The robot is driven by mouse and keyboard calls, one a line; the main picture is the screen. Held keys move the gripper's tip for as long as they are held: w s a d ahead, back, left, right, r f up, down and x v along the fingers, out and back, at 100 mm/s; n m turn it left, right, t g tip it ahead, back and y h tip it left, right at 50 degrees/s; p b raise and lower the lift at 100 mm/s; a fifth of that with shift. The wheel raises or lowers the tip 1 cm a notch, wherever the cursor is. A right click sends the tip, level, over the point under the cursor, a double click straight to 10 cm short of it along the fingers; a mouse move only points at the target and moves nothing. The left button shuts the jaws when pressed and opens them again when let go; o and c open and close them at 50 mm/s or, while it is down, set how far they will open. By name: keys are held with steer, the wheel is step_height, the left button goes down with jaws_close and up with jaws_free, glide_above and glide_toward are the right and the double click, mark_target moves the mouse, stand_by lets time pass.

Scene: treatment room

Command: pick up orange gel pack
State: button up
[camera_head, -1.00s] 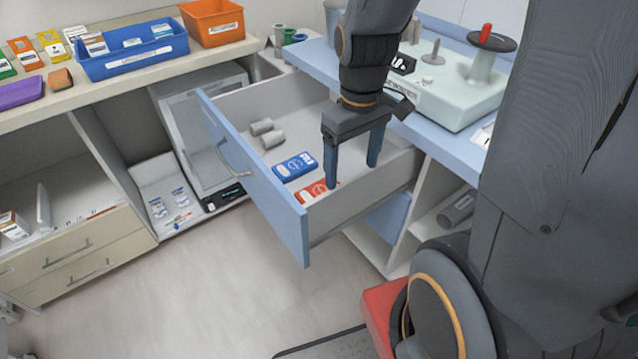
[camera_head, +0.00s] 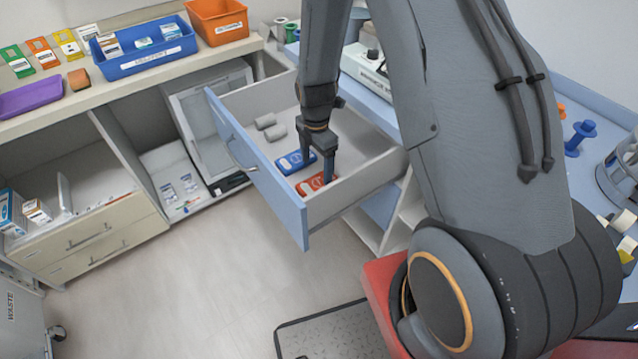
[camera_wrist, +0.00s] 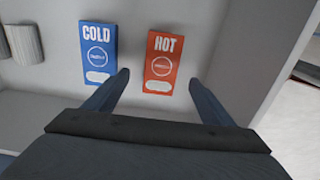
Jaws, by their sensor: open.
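The orange gel pack (camera_head: 313,184), marked HOT, lies flat on the floor of the open drawer, near its front right corner. In the wrist view the orange gel pack (camera_wrist: 161,62) lies beyond and between the two fingertips. My gripper (camera_head: 318,168) is open and empty above the drawer floor; in the wrist view my gripper's fingers (camera_wrist: 159,78) are spread wide. One finger partly hides the pack in the head view. A blue gel pack (camera_head: 294,163), marked COLD, lies just left of the orange one; the blue pack also shows in the wrist view (camera_wrist: 97,50).
The drawer's blue front panel (camera_head: 258,175) and its right side wall (camera_head: 360,185) stand close around the packs. Two grey rolls (camera_head: 270,127) lie farther back in the drawer. Blue (camera_head: 140,58) and orange (camera_head: 216,32) bins stand on the counter behind.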

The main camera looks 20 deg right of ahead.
mark_target(318, 182)
steer(key=shift+s+d+f+p, duration=0.15)
steer(key=shift+f+p, duration=0.4)
steer(key=shift+f, duration=0.85)
steer(key=shift+w+d+f+p, duration=0.1)
steer(key=shift+f+p, duration=0.4)
steer(key=shift+f, duration=1.6)
steer(key=c, duration=1.3)
